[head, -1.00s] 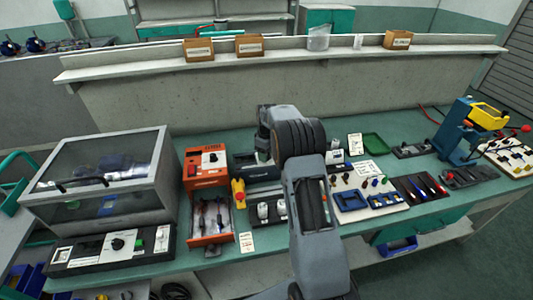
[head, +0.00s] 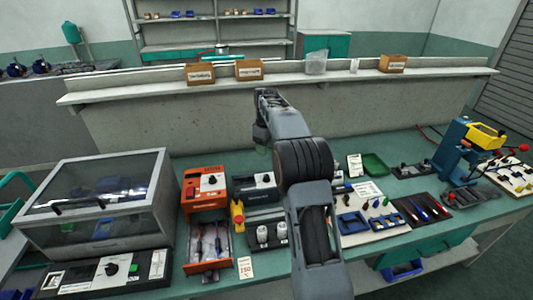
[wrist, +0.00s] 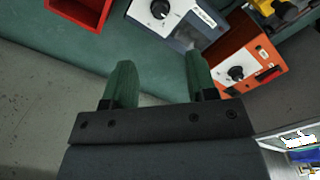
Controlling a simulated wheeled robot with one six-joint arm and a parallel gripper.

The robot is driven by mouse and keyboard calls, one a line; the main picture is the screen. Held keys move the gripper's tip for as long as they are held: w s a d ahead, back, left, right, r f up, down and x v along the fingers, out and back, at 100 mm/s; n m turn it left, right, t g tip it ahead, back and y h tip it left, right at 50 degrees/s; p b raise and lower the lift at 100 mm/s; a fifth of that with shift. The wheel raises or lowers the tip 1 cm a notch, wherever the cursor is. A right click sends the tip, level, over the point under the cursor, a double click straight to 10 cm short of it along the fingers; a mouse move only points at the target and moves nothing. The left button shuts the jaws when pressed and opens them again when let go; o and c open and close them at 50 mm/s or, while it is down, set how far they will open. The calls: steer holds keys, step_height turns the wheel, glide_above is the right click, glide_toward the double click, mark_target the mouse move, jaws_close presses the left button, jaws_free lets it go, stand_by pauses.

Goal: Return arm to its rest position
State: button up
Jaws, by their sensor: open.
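My gripper (wrist: 158,82) shows in the wrist view with two green fingers spread wide apart and nothing between them. In the head view my arm rises over the middle of the bench, and the gripper's fingers cannot be made out there. Beyond the fingers in the wrist view are a grey box with a knob (wrist: 172,14) and an orange unit with a knob (wrist: 246,62). The orange unit also shows in the head view (head: 204,183), left of my arm, with the grey box (head: 255,187) beside it.
A clear-lidded case (head: 95,205) stands at the bench's left. Trays of small parts and tools (head: 424,208) and a blue and yellow press (head: 458,145) are on the right. A shelf ledge (head: 290,77) with small boxes runs behind. Part of the bench is hidden behind my arm.

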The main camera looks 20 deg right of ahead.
steer(key=shift+r, duration=0.1)
stand_by(0.5)
step_height(320, 180, down, 4)
steer(key=s+m, duration=0.2)
steer(key=m, duration=0.2)
steer(key=s+a+r+m+t, duration=0.1)
steer(key=s+a, duration=0.3)
steer(key=s, duration=0.5)
steer(key=s+a+r+m+t, duration=0.1)
steer(key=s+a, duration=0.3)
steer(key=s, duration=0.6)
steer(key=s+a+r+t, duration=0.1)
steer(key=s+a, duration=0.3)
steer(key=s, duration=0.5)
steer(key=shift+s+a+r+m+t, duration=0.2)
steer(key=shift+a+r+m+t, duration=0.1)
steer(key=shift+r+m+t, duration=0.15)
